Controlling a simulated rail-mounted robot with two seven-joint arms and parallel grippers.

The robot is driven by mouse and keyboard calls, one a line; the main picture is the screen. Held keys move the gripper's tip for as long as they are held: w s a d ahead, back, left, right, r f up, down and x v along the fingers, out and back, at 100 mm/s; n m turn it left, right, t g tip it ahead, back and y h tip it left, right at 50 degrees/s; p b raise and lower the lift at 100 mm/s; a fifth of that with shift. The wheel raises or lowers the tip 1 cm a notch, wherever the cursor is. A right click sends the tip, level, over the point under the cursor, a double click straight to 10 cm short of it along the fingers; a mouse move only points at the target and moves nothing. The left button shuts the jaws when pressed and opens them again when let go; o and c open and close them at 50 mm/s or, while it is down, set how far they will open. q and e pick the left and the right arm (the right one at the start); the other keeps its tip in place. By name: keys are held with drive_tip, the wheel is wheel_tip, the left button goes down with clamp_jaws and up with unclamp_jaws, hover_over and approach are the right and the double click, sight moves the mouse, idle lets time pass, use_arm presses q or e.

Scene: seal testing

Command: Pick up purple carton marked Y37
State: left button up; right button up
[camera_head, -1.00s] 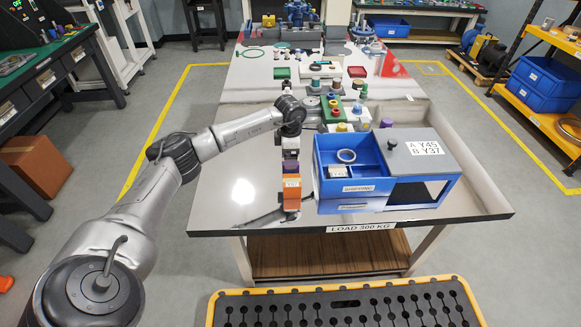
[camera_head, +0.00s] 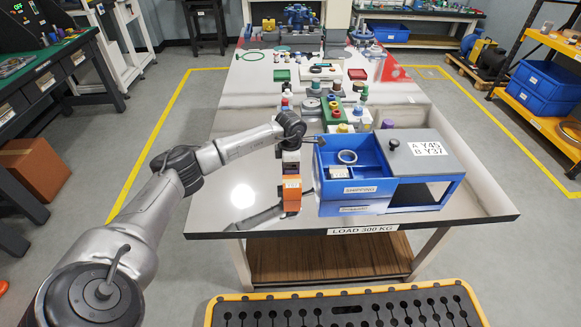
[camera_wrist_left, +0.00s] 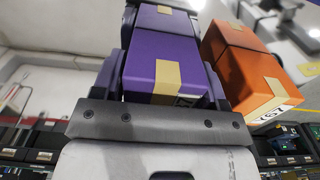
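The purple carton (camera_wrist_left: 165,66), with a tan tape strip and a partly hidden white label, sits between the two dark fingers of my left gripper (camera_wrist_left: 164,45) in the left wrist view. The fingers flank it closely, but their contact is unclear. An orange carton (camera_wrist_left: 248,75) stands beside it on the right, with tape and a label. In the head view the orange carton (camera_head: 291,195) stands on the table in front of my left gripper (camera_head: 291,163); I cannot make out the purple carton there. My right gripper is not visible.
A blue shipping bin (camera_head: 350,200) with a grey lid marked Y45 and Y37 (camera_head: 418,152) stands just right of the cartons. Several small coloured parts lie behind it. The shiny table (camera_head: 230,205) is bare to the left.

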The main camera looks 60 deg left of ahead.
use_arm(q)
drive_tip(key=c, duration=0.6)
drive_tip(key=shift+c, duration=0.2)
